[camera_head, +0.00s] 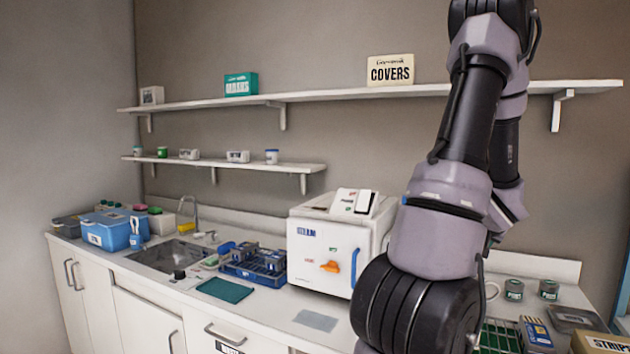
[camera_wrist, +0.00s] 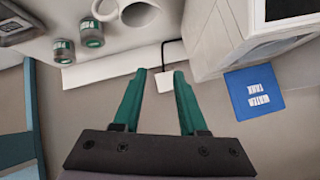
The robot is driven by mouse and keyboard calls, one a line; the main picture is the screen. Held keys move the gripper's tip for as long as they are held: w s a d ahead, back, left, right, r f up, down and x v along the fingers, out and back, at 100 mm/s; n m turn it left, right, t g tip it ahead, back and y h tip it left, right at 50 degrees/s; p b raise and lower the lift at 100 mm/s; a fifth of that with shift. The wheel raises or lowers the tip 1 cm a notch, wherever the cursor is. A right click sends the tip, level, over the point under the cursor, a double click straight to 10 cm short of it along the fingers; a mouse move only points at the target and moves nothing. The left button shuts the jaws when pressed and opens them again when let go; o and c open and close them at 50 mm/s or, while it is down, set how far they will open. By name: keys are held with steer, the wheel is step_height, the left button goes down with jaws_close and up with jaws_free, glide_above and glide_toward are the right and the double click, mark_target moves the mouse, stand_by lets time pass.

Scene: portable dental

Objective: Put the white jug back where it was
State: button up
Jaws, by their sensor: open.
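In the head view only a white handle (camera_head: 492,291) shows beside my arm; the rest is hidden. My gripper (camera_wrist: 160,76) has two green fingers, apart and empty, pointing toward the wall. The vessel lies beyond the fingertips in the picture, not between them. My gripper is not visible in the head view.
Two jars (camera_head: 514,290) (camera_head: 548,290) stand right of the handle. A white machine (camera_head: 318,245) stands left of my arm. A blue water-tank sign (camera_wrist: 255,92) and a wall socket (camera_wrist: 168,80) with a dark cable show in the wrist view. Shelves (camera_head: 400,91) cross the wall.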

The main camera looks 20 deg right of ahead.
steer(key=w+a+r+n, duration=0.1)
steer(key=w+a+r, duration=0.2)
steer(key=a+r, duration=0.4)
steer(key=w+a+r+n+y, duration=0.1)
steer(key=w+a+r, duration=0.3)
steer(key=a, duration=0.5)
steer(key=w+a+r+n, duration=0.1)
steer(key=w+a+r, duration=0.2)
steer(key=a+r, duration=0.4)
steer(key=s+a+r+n+y, duration=0.1)
steer(key=s+a+n+y, duration=0.1)
steer(key=a, duration=0.8)
steer(key=s+a+r+n+y, duration=0.1)
steer(key=s+a+n+y, duration=0.1)
steer(key=s+a, duration=0.3)
steer(key=s+a+r+n+y, duration=0.2)
steer(key=s+a+y, duration=0.1)
steer(key=a, duration=1.1)
steer(key=shift+s+a+y, duration=0.3)
steer(key=shift+s+y, duration=0.1)
steer(key=shift+r, duration=0.1)
